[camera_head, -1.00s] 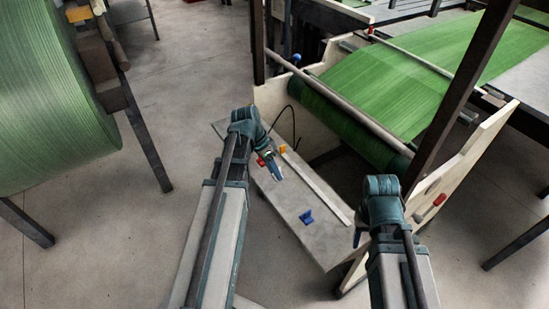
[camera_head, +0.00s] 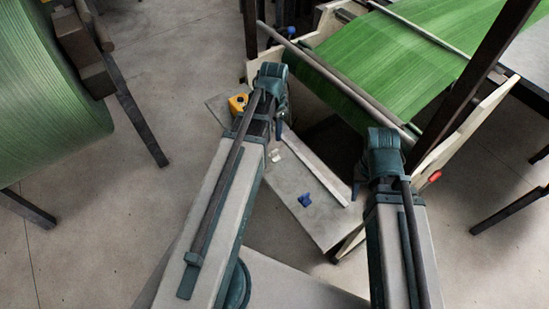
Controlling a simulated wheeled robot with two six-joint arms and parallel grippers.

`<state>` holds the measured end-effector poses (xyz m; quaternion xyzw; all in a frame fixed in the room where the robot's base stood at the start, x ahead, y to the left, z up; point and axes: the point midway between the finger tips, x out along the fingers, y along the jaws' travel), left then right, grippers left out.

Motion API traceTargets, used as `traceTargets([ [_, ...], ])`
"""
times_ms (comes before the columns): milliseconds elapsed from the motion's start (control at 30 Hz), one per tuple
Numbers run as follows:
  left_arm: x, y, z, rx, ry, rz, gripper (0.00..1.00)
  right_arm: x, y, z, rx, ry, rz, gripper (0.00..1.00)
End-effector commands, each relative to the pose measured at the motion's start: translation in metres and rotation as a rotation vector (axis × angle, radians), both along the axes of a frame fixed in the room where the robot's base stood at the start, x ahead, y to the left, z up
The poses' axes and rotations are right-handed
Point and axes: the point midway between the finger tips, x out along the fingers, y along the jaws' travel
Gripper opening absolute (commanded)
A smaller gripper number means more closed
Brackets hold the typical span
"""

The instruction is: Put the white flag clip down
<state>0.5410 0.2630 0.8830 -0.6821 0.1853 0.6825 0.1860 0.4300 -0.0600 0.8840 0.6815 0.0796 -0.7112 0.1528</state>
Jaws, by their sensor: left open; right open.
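A small white piece, which looks like the white flag clip (camera_head: 276,155), lies on the grey shelf board (camera_head: 322,228). My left gripper (camera_head: 279,130) is just above and beyond it in the picture, apart from it. Its fingers are mostly hidden by my own wrist, and it is open with nothing seen in it. My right gripper (camera_head: 356,188) is open and empty beside the board's right edge, partly hidden by its wrist.
A blue clip (camera_head: 305,200) lies on the board nearer me. A yellow object (camera_head: 238,102) is at the board's far left end, partly covered by my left arm. The green fabric machine (camera_head: 400,60) stands behind; a large green roll (camera_head: 45,100) is at left.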

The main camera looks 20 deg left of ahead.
Motion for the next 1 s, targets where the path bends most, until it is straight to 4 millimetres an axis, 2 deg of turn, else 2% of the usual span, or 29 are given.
traceTargets([
  [33,0.000,0.000,-0.014,0.000,0.000,0.000,0.45,0.000,0.000,-0.014,0.000,0.000,0.000,0.50],
  [400,0.000,0.000,-0.062,-0.001,0.001,0.000,0.45,0.000,0.000,-0.062,0.000,0.000,0.000,0.50],
  [767,0.000,0.000,-0.069,-0.001,0.000,0.000,0.45,0.000,0.000,-0.069,0.000,0.000,0.000,0.50],
  [1000,0.000,-0.002,-0.094,-0.001,0.000,0.000,0.45,0.000,0.000,-0.094,0.000,0.000,0.001,0.50],
])
